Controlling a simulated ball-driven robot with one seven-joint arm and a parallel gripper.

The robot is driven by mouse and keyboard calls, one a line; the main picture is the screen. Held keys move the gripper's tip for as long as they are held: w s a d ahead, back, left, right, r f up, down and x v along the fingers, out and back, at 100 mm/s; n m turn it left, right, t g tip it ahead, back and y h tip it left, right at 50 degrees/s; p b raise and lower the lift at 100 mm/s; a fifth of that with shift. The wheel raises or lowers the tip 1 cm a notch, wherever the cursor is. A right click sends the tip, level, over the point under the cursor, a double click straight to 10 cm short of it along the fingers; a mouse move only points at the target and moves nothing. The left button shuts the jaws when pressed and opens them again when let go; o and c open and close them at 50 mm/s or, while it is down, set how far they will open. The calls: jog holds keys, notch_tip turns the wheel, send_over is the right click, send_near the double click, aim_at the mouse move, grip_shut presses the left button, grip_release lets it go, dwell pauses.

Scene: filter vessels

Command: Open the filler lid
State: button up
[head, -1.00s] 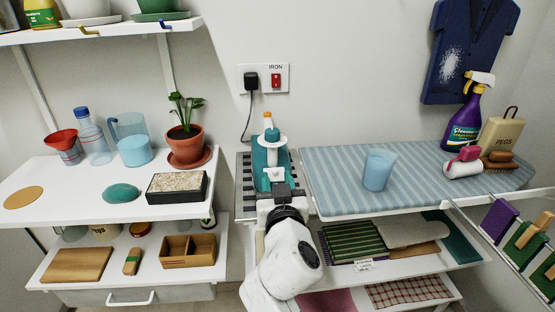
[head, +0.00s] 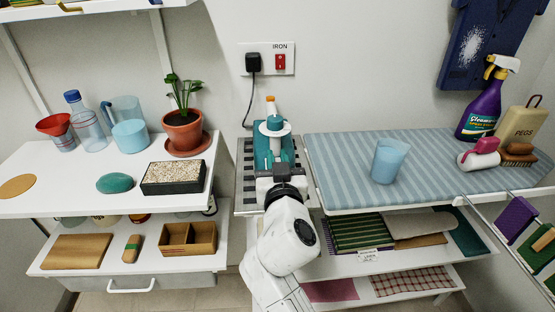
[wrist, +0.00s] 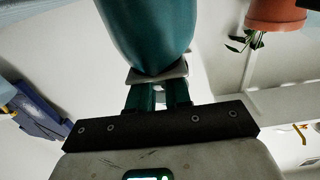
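A teal iron (head: 262,152) stands on a slatted metal rest at the left end of the ironing board. Its upper part carries a white disc (head: 284,129), a teal dome and an orange tip (head: 270,101). I cannot make out which part is the filler lid. My gripper (head: 280,168) is right in front of the iron and hides its lower part. In the wrist view a large rounded teal body (wrist: 148,30) lies just beyond the fingertips of my gripper (wrist: 158,78). The fingers are close together with a narrow gap. Whether they hold or touch anything is unclear.
The striped ironing board (head: 330,165) is to the right, with a blue cup (head: 388,162) and a spray bottle (head: 480,110). A white shelf (head: 60,190) on the left holds a potted plant (head: 183,132) and a gravel tray (head: 174,178). A black plug (head: 253,63) and its cord are behind.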

aim_at(257, 158)
grip_shut()
jog(key=shift+n, duration=0.3)
jog(key=n, duration=0.1)
jog(key=a+r+n, duration=0.1)
jog(key=n, duration=0.1)
jog(key=shift+p, duration=0.35)
jog(key=n, duration=0.2)
jog(key=a+n+p, duration=0.1)
jog(key=n, duration=0.3)
jog(key=shift+a+r+n, duration=0.2)
jog(key=shift+a+n, duration=0.1)
jog(key=shift+n, duration=0.1)
jog(key=n, duration=0.1)
jog(key=n+p, duration=0.1)
jog(key=shift+a+n, duration=0.3)
jog(key=shift+a, duration=0.05)
jog(key=shift+s+a+f+n+p, duration=0.1)
jog(key=shift+a+f+n+p, duration=0.25)
jog(key=shift+n, duration=1.1)
jog(key=shift+w+a+f+n+p, duration=0.15)
jog(key=shift+a+n+p, duration=0.25)
jog(key=shift+n, duration=1)
jog(key=shift+s+a+f+n+p, duration=0.15)
jog(key=shift+a+f+n+p, duration=0.2)
jog(key=shift+n, duration=1.1)
